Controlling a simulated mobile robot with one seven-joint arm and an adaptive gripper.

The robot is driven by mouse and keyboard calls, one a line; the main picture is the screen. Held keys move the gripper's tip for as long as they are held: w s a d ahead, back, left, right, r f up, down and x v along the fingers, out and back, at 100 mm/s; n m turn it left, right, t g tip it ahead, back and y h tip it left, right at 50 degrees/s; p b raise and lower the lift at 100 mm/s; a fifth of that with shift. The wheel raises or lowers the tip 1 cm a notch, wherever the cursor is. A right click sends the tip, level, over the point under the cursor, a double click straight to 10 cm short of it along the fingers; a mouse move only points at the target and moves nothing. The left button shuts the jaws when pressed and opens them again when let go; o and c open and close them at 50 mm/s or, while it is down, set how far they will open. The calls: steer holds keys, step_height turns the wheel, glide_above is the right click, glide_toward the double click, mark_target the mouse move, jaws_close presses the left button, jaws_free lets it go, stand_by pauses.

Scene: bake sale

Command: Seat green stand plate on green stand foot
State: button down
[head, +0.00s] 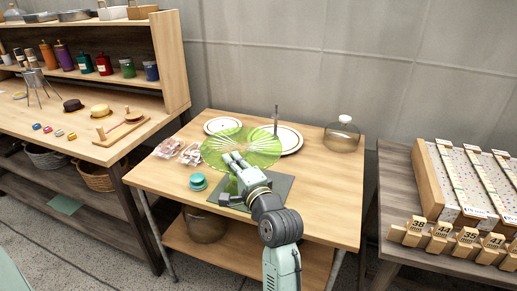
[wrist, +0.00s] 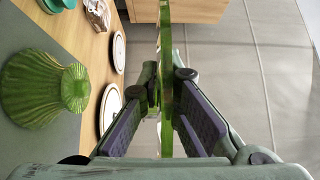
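The green stand plate (head: 252,146), a clear green ribbed disc, is held roughly level above the table; in the wrist view the plate (wrist: 166,45) shows edge-on between my fingers. My gripper (head: 231,159) is shut on the plate's near rim. In the wrist view the gripper's fingers (wrist: 166,92) lie on either side of it. The green stand foot (wrist: 42,88), fluted and flared, stands on the grey mat (head: 283,186), below the plate and apart from it. In the head view the foot is hidden behind my arm and gripper.
On the table (head: 320,206) are white plates with gold rims (head: 291,138), wrapped treats (head: 190,155), a teal stack (head: 198,182) and a glass jar (head: 342,135). A thin upright item (head: 276,120) stands by the right plate. The table's front right is clear.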

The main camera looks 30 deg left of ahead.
steer(key=shift+s+a+f, duration=0.1)
steer(key=shift+s+a, duration=0.15)
steer(key=shift+a, duration=0.1)
steer(key=shift+p, duration=0.4)
step_height(320, 180, down, 6)
steer(key=b, duration=0.4)
steer(key=shift+p, duration=0.75)
stand_by(1.6)
steer(key=shift+f+b, duration=0.85)
steer(key=shift+f, duration=0.25)
steer(key=c, duration=1.8)
jaws_free()
steer(key=shift+o, duration=0.4)
